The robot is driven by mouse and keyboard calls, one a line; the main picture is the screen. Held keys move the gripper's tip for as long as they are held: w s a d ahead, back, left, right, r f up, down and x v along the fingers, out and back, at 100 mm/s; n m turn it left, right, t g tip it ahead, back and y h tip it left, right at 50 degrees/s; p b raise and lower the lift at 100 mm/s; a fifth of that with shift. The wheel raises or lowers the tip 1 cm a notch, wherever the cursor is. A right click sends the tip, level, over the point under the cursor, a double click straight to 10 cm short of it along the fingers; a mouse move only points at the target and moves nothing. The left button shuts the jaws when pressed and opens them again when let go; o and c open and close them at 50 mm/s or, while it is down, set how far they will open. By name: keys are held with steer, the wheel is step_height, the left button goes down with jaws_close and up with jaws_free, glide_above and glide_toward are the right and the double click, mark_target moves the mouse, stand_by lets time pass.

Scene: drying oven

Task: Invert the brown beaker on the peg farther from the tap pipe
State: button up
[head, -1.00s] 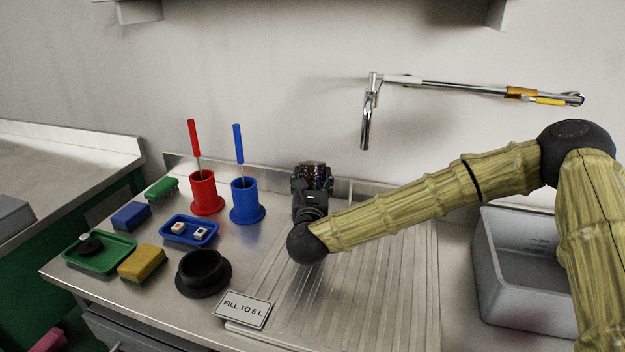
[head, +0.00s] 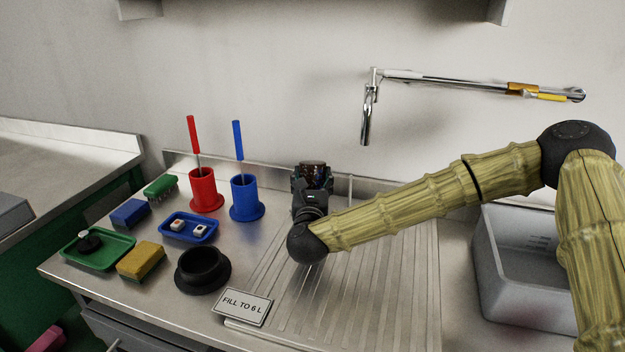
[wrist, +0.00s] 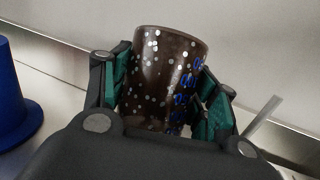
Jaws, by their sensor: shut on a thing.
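The brown beaker (wrist: 160,75), dark with pale spots and blue markings, is between the green-padded fingers of my gripper (wrist: 168,100) in the wrist view. My gripper is shut on it. In the head view the beaker (head: 314,172) shows just above my gripper (head: 312,188), at the back of the drainboard. No other peg is visible. The tap pipe (head: 366,122) hangs from the wall, right of the beaker.
A red holder (head: 205,192) and a blue holder (head: 246,200) with handles stand left of my gripper. A black round cup (head: 202,270), a sign (head: 242,306), trays and sponges fill the left counter. A grey basin (head: 525,290) is at right. The front drainboard (head: 385,285) is clear.

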steer(key=shift+f, duration=0.2)
stand_by(0.4)
steer(key=o, duration=1.2)
steer(key=shift+o, duration=0.2)
steer(key=shift+s, duration=0.1)
steer(key=s, duration=0.8)
steer(key=s+f, duration=0.1)
steer(key=s, duration=0.2)
steer(key=shift+s+a, duration=0.3)
steer(key=shift+s, duration=0.1)
